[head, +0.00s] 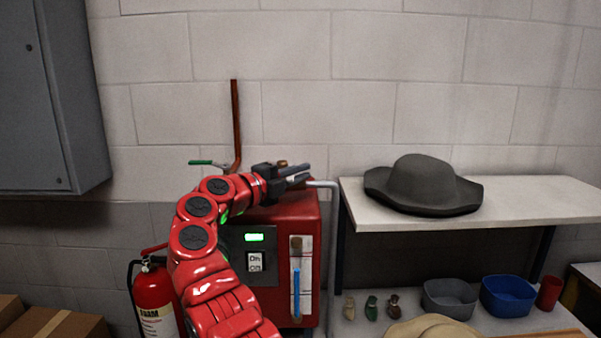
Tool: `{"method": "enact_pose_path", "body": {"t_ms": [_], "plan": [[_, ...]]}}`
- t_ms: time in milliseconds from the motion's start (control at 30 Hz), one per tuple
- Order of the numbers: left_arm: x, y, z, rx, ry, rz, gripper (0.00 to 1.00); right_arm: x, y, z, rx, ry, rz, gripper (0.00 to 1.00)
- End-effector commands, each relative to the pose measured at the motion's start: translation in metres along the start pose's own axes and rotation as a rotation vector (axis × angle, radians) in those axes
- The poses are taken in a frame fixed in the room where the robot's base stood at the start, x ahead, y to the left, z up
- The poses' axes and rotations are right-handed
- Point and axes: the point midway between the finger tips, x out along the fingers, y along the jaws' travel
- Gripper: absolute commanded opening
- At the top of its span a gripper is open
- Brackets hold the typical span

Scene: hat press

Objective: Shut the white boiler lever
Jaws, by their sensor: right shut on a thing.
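The red boiler (305,225) stands against the wall, with a lit green display, an on/off switch and a gauge with a blue column on its front. My right gripper (303,174) is above the boiler's top, near the bend of a pale pipe (322,184). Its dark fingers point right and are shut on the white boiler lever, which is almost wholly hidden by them. A green-handled lever (201,162) sticks out left from the upright copper pipe (235,125). My left gripper is out of view.
A grey hat (424,184) lies on the white shelf (540,198) to the right. Below are a grey bowl (448,298), a blue bowl (507,296) and a red cup (549,291). A fire extinguisher (155,298) stands left of my arm. A grey cabinet (55,95) hangs upper left.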

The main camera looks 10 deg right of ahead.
Motion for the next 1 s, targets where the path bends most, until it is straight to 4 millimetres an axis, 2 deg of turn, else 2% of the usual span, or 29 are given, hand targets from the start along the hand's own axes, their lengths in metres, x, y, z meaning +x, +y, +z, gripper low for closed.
{"method": "enact_pose_path", "body": {"t_ms": [133,167,200,300,333,600,733,867,1000], "plan": [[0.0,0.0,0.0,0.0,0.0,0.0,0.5,-0.001,-0.001,0.001,0.001,-0.003,-0.001,0.0],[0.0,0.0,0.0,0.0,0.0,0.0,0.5,-0.001,-0.001,0.001,0.001,-0.003,-0.001,0.16],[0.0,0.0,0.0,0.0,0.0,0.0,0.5,0.0,-0.001,0.001,0.001,-0.003,-0.001,0.23],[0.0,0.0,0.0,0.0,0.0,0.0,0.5,0.0,-0.001,0.0,0.001,-0.002,-0.001,0.41],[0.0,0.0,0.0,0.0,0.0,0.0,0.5,0.0,-0.001,0.0,0.001,-0.002,-0.001,0.42],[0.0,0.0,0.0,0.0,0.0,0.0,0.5,0.0,0.0,0.0,0.001,-0.001,-0.001,0.42],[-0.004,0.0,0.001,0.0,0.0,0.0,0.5,-0.009,0.001,0.0,0.001,-0.001,-0.001,0.42],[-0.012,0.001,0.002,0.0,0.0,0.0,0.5,-0.032,0.003,0.001,0.003,-0.004,-0.001,0.42],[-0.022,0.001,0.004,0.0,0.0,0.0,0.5,-0.069,0.004,0.001,0.002,-0.004,0.0,0.42]]}}
